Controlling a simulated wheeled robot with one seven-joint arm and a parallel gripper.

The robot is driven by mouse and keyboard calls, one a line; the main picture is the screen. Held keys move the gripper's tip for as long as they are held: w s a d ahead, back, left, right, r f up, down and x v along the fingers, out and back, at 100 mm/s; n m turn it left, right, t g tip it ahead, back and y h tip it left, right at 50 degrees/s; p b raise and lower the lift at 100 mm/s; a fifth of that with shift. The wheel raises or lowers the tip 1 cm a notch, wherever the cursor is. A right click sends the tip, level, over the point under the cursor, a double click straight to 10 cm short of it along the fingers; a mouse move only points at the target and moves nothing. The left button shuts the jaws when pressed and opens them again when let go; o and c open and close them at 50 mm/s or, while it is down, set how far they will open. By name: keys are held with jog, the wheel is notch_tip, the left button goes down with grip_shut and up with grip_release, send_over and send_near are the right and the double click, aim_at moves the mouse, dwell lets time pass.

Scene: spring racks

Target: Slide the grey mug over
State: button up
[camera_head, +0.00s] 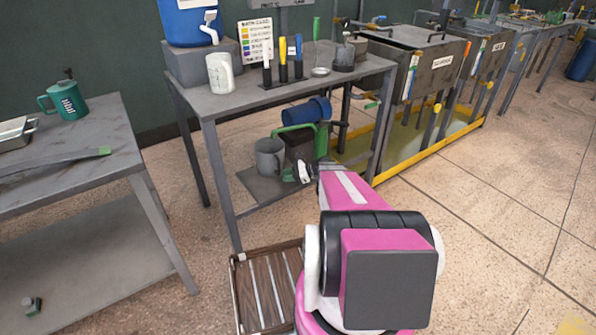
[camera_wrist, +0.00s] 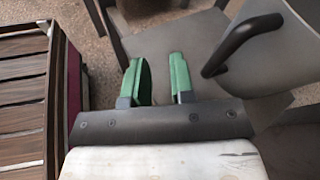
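The grey mug (camera_head: 268,157) stands upright on the lower shelf (camera_head: 262,188) of the middle grey table. In the wrist view, a dark curved handle and part of the grey mug (camera_wrist: 288,50) show at the right, cut off by the frame edge. My gripper (camera_head: 290,174) is low at the shelf, just right of the mug's base in the head view. In the wrist view, its two green fingers (camera_wrist: 158,72) are apart with nothing between them, to the left of the handle. I cannot tell whether a finger touches the mug.
A dark box is behind the mug.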

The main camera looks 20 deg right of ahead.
aim_at(272, 161)
jog(key=w+d+m+t, duration=0.1)
jog(key=w+d+m+t+y, duration=0.1)
jog(key=d+m, duration=0.1)
jog(key=w+d+f+m+t, duration=0.1)
jog(key=d, duration=0.1)
jog(key=shift+w+d+y, duration=0.25)
jog(key=shift+w+y, duration=0.05)
jog(key=shift+y, duration=0.1)
jog(key=shift+w+d+m+t, duration=0.15)
jog(key=shift+d+m+t, duration=0.25)
jog(key=shift+m, duration=0.1)
jog(key=shift+a, duration=0.1)
jog(key=x, duration=1)
jog(key=shift+w+a+r, duration=0.1)
jog(key=shift+a+r, duration=0.05)
jog(key=shift+a, duration=0.25)
grip_shut()
